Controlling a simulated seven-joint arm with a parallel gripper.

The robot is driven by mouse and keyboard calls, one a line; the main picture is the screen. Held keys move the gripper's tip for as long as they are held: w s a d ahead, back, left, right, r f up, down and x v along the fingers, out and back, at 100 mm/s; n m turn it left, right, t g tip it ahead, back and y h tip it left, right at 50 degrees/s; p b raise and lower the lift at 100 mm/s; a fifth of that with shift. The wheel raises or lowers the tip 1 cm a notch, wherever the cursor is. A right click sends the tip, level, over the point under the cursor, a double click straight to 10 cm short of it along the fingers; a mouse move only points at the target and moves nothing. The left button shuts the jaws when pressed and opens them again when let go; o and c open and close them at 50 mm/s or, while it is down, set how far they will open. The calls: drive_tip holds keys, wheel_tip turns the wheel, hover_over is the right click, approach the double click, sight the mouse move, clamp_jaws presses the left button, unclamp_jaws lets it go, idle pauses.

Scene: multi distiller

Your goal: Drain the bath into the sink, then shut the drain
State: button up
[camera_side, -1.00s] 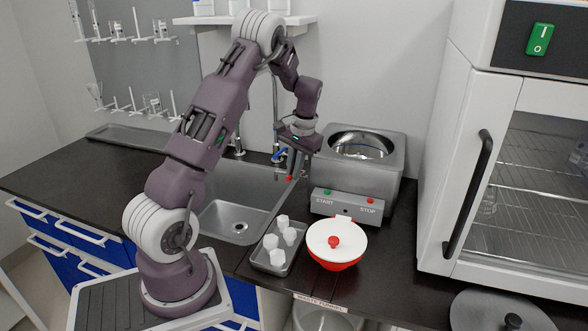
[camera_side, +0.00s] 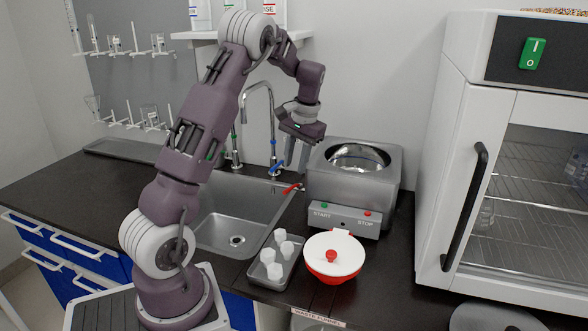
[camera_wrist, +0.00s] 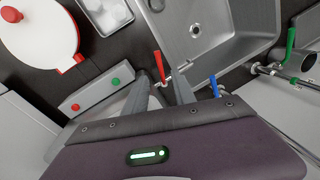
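The bath (camera_side: 393,195) is a steel box with a round basin, right of the sink. Its water level cannot be made out. Its red drain lever (camera_side: 292,188) sticks out over the sink's right edge; it also shows in the wrist view (camera_wrist: 159,66). The steel sink (camera_side: 222,232) has a round drain in its floor; it fills the top of the wrist view (camera_wrist: 215,60). My gripper (camera_side: 295,168) is above the lever, fingers apart and empty. In the wrist view the red lever lies just beyond the gap between the fingertips (camera_wrist: 163,82).
The START/STOP panel (camera_side: 343,219) is on the bath's front. A tall faucet (camera_side: 244,120) with a blue handle (camera_side: 277,168) stands behind the sink, left of my gripper.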

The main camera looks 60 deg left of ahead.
drive_tip(key=shift+c, duration=1.1)
drive_tip(key=a+r+n, duration=0.2)
drive_tip(key=n, duration=0.1)
drive_tip(key=s+a+r+n+h, duration=0.1)
drive_tip(key=a+r+n, duration=0.1)
drive_tip(key=n, duration=0.1)
drive_tip(key=a+r+n+h, duration=0.1)
drive_tip(key=a+r+n, duration=0.1)
drive_tip(key=a+n, duration=0.1)
drive_tip(key=shift+s+r+t, duration=0.2)
drive_tip(key=shift+r+t, duration=0.05)
drive_tip(key=shift+t, duration=0.05)
clamp_jaws()
drive_tip(key=s+a+r+n+t+h, duration=0.1)
drive_tip(key=s+a+r+n+h, duration=0.2)
drive_tip(key=r+n, duration=0.6)
drive_tip(key=w+d+f, duration=0.1)
drive_tip(key=d+f, duration=0.2)
drive_tip(key=f, duration=0.8)
drive_tip(key=w+d+f+y, duration=0.1)
drive_tip(key=d+f, duration=0.2)
drive_tip(key=f, duration=0.7)
drive_tip(key=shift+d+f, duration=0.35)
drive_tip(key=shift+d, duration=0.05)
